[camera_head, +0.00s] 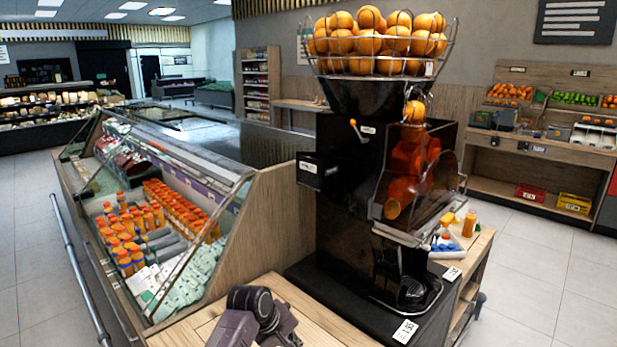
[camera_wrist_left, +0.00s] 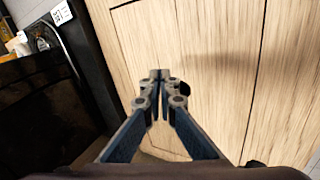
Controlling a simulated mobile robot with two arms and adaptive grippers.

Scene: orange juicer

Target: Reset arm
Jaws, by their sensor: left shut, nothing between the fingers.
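My left gripper (camera_wrist_left: 158,76) shows in the left wrist view, with its two fingers closed together and nothing between them. It is in front of a light wooden surface (camera_wrist_left: 215,70). In the head view, a dark part of my arm shows at the bottom, but no fingertips can be made out there. The black orange juicer (camera_head: 350,150) stands in the middle of the head view, with a wire basket of oranges (camera_head: 380,42) on top. My right gripper is not in view.
A glass-sided display case (camera_head: 250,235) with orange bottles (camera_head: 180,210) stands left of the juicer. A metal rail (camera_head: 75,255) runs along its left side. Wooden shelves (camera_head: 520,185) with produce stand at the right. The tiled floor (camera_head: 545,265) at the right is clear.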

